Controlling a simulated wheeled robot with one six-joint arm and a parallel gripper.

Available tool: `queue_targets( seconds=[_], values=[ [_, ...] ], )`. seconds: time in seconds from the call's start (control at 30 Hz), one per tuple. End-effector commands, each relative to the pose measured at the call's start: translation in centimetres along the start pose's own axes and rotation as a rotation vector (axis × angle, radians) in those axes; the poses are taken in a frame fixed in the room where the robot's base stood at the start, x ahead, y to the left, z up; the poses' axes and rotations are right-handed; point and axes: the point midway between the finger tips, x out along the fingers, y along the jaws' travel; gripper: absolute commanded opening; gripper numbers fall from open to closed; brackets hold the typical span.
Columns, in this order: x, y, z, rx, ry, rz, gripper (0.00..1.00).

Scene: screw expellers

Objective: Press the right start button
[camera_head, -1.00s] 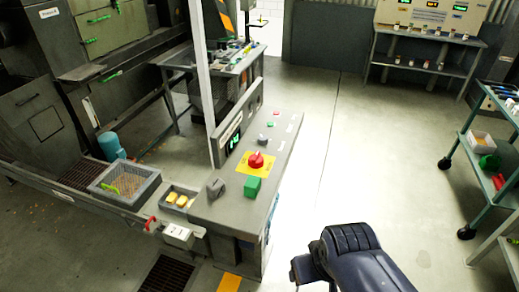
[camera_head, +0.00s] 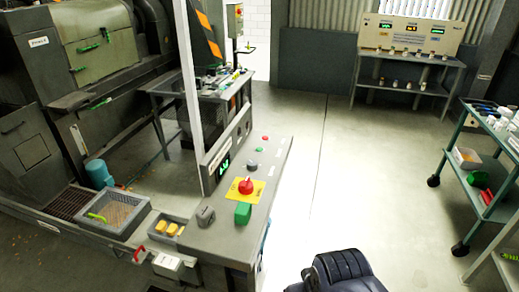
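A grey control console (camera_head: 222,236) stands in the middle of the view. On its top is a red emergency-stop knob (camera_head: 246,186) on a yellow plate. Farther back are a grey knob (camera_head: 252,165), a small green button (camera_head: 261,149) and a small red button (camera_head: 265,138). Any labels are too small to read. Part of my dark arm shows at the bottom, right of the console; my gripper is not in view.
A grey crate (camera_head: 128,227) and a small tray with yellow pieces (camera_head: 158,222) are left of the console. A white post (camera_head: 190,100) rises beside it. A green wheeled cart (camera_head: 468,206) stands at right. The floor between console and cart is clear.

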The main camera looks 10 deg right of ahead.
Motion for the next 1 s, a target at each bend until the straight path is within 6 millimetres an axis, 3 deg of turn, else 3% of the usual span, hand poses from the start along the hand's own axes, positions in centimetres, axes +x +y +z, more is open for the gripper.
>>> queue_targets(
  seconds=[0.6, 1.0],
  values=[
    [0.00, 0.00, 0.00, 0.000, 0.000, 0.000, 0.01],
    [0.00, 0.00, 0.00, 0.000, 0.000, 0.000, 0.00]
  ],
)
